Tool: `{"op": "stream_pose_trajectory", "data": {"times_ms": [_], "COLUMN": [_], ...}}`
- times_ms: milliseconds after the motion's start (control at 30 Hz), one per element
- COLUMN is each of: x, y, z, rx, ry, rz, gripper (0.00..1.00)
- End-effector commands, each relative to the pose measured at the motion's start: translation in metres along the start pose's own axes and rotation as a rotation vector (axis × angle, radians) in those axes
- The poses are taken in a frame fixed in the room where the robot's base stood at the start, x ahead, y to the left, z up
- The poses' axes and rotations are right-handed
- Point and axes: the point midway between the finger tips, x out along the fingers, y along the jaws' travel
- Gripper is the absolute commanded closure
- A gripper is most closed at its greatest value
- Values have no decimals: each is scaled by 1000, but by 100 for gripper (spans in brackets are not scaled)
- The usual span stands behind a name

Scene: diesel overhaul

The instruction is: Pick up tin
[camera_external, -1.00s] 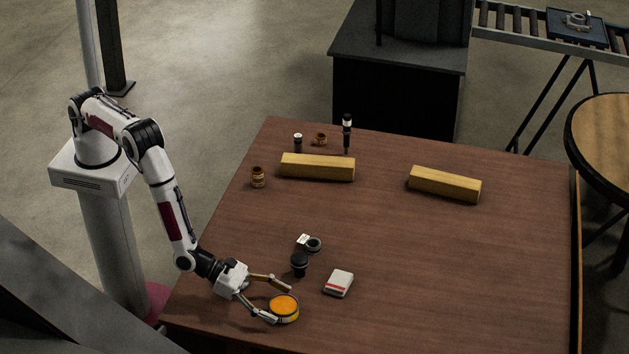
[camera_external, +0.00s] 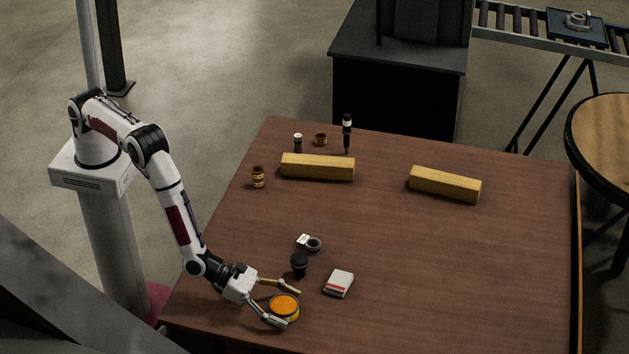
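The tin (camera_external: 284,306) is a short round can with an orange top and yellow side, standing on the brown table near its front left edge. My gripper (camera_external: 291,308) is low over the table with its fingers spread, one on the far side of the tin and one on its near left side. The tin lies between the fingers. A gap shows between the far finger and the tin; whether the near finger touches it I cannot tell.
A black round part (camera_external: 299,264) stands just behind the gripper. Two wooden blocks (camera_external: 318,167) (camera_external: 444,184) lie toward the back. The table's right side (camera_external: 480,280) is clear.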

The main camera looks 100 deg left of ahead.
Motion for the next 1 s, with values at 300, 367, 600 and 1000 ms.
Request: {"op": "stream_pose_trajectory", "data": {"times_ms": [300,367,600,1000], "x": [0,0,-1,-12], "y": [0,0,0,0], "z": [2,2,4,33], "rx": [-1,-1,-1,-3], "ry": [-3,-3,-3,-5], "rz": [0,0,0,0], "gripper": [78,78,78,78]}}
